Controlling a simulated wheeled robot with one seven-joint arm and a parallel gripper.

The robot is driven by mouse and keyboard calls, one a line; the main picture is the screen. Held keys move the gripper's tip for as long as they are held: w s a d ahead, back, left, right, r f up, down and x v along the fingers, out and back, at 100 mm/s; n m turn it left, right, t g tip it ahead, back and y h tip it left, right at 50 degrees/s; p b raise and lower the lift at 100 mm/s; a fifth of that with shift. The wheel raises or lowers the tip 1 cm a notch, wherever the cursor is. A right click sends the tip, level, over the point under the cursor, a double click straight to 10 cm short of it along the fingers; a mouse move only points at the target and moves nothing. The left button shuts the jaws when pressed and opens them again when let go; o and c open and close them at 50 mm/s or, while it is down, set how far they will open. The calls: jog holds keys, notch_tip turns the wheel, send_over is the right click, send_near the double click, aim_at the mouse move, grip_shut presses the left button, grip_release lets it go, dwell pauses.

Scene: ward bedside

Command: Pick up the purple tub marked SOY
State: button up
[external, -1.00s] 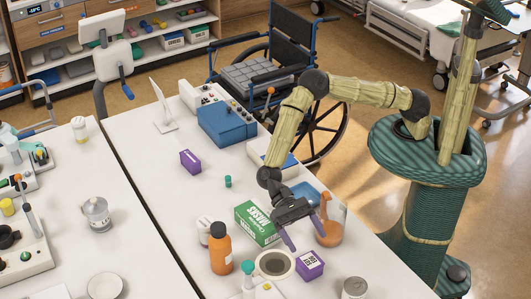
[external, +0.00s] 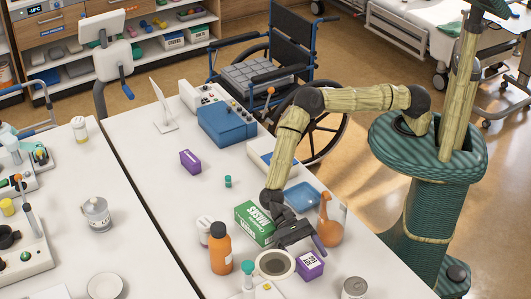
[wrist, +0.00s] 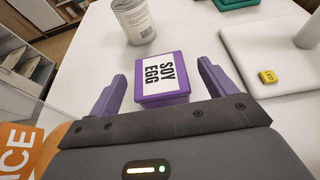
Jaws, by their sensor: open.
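The purple tub (external: 310,265) has a white label; in the wrist view the tub (wrist: 162,95) reads SOY and EGG. It stands upright on the white table near its right edge. My gripper (external: 302,243) is low over the table just behind the tub in the external view. In the wrist view my gripper (wrist: 160,93) is open, its two purple fingers pointing toward the tub, one on each side of its near end with gaps between. The fingers do not visibly touch it.
A green MASKS box (external: 255,223), an orange bottle (external: 220,250) and a round beige-rimmed dish (external: 258,262) stand close by. An orange jug-like item (external: 329,230) is right of my gripper. A can (wrist: 134,20) stands beyond the tub.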

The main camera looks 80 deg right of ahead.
aim_at(308, 259)
jog(key=shift+s+a+f, duration=0.25)
jog(key=shift+s+a, duration=0.15)
jog(key=shift+s, duration=0.1)
jog(key=shift+w, duration=0.1)
jog(key=shift+c, duration=0.2)
jog(key=c, duration=1.1)
jog(key=shift+c, duration=0.2)
notch_tip(308, 259, up, 10)
jog(key=b, duration=0.1)
jog(key=shift+b, duration=0.4)
